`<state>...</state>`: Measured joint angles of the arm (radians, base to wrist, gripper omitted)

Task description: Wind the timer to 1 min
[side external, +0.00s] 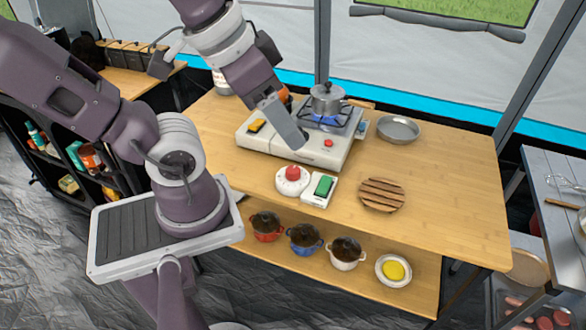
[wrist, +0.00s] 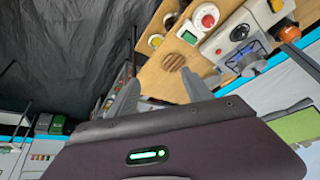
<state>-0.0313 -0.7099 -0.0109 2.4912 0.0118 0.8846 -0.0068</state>
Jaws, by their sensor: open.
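The timer (side external: 293,180) is a round white dial with a red knob on top. It stands on the wooden table in front of the stove, beside a white block with a green rocker switch (side external: 323,187). The timer also shows near the top of the wrist view (wrist: 207,17), but its markings are too small to read. My gripper (side external: 292,128) is in the air over the front left of the stove, apart from the timer. In the wrist view its two fingers (wrist: 160,93) are spread with nothing between them.
A white stove (side external: 260,147) with a yellow button and a red button bears a metal kettle (side external: 327,99) over a blue flame. A metal pan (side external: 398,130) and a slatted wooden trivet (side external: 382,194) lie to the right. The table's right side is clear.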

